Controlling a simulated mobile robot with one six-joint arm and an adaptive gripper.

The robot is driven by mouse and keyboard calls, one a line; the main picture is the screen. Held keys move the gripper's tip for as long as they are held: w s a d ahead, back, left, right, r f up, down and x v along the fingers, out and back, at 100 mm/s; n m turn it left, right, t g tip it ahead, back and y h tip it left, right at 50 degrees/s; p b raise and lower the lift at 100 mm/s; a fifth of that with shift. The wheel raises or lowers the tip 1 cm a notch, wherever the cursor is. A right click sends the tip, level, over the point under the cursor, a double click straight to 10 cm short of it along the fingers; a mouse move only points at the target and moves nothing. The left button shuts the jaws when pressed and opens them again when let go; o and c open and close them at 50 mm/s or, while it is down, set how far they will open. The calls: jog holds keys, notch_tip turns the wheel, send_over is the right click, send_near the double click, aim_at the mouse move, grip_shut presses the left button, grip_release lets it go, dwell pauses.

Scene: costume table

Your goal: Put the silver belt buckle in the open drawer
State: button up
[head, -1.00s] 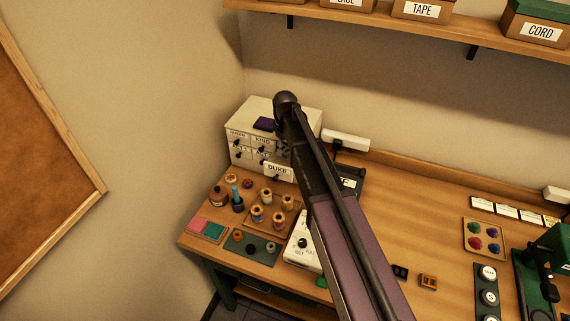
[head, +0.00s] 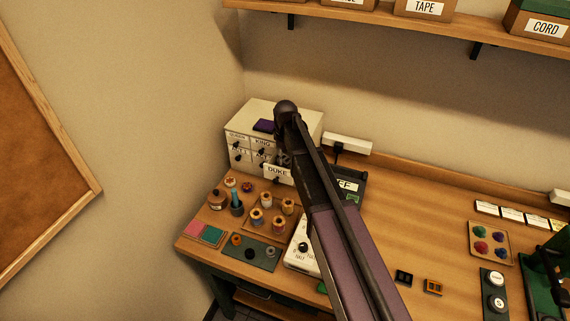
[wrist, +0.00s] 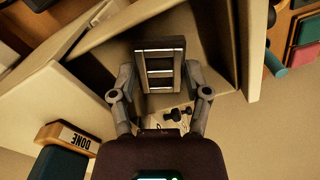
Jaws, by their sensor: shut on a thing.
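The silver belt buckle (wrist: 160,44) shows in the wrist view as a frame with bright bars and dark shaded parts. My gripper (wrist: 161,75) is shut on it, one finger at each side. The open drawer (head: 278,174), labelled DUKE, sticks out of the cream cabinet in the head view. In the wrist view the buckle appears over cream drawer-like walls; I cannot tell how deep it is or whether it touches them. In the head view my arm hides the buckle and most of my gripper.
The cream cabinet (head: 246,116) carries a purple item (head: 264,126) on top. Thread spools (head: 257,216) and a small bottle stand in front of it. A dark buckle (head: 403,277) and an orange one (head: 433,286) lie on the table (head: 425,225) at right.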

aim_at(286, 158)
jog(key=shift+f+b, duration=0.7)
jog(key=shift+f, duration=0.4)
jog(key=shift+f, duration=0.1)
jog(key=o, duration=0.9)
jog(key=shift+c, duration=0.2)
notch_tip(286, 158, up, 12)
jog(key=p, duration=1.2)
jog(key=shift+d, duration=0.1)
